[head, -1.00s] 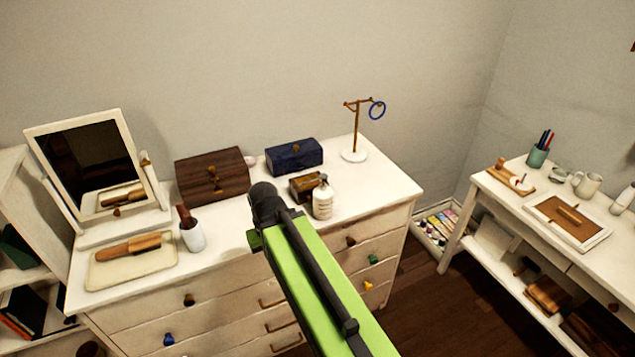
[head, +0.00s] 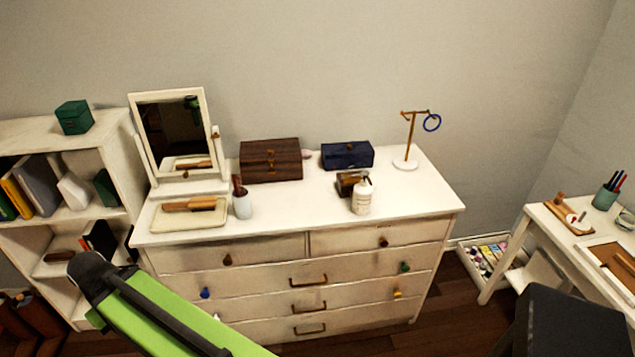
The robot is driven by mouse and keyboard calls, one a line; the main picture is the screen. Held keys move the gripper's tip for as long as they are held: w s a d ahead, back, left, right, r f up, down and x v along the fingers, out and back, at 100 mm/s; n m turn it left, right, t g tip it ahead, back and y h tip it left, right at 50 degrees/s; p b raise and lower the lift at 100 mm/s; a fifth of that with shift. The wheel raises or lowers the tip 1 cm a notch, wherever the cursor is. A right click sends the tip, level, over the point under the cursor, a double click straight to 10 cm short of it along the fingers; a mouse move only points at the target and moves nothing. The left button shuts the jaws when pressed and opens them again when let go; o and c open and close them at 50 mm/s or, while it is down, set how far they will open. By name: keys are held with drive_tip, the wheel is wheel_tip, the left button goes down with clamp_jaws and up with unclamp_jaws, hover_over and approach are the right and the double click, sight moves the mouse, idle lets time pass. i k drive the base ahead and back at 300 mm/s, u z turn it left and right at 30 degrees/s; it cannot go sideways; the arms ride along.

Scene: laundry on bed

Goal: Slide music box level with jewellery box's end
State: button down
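A dark brown wooden box (head: 271,160) with small brass fittings stands at the back of the white dresser, beside the mirror. A navy blue box (head: 347,155) with a small clasp stands to its right, with a gap between them. A small brown box (head: 347,183) sits in front of the navy box, partly hidden by a white bottle. No labels show which of these is the music box or the jewellery box. My green and black arm crosses the lower left, in front of the dresser. Its fingers do not show.
On the dresser (head: 300,216) are a mirror (head: 180,132), a tray with a brush (head: 190,214), a white cup (head: 242,205), a white bottle (head: 362,197) and a ring stand (head: 406,163). The dresser's middle front is clear. Shelves stand left, a side table right.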

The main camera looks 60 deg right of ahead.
sight(344, 185)
drive_tip(key=u, duration=0.65)
drive_tip(key=k, duration=1.35)
drive_tip(key=z, duration=1.25)
drive_tip(key=i, duration=0.65)
drive_tip(key=u, duration=0.15)
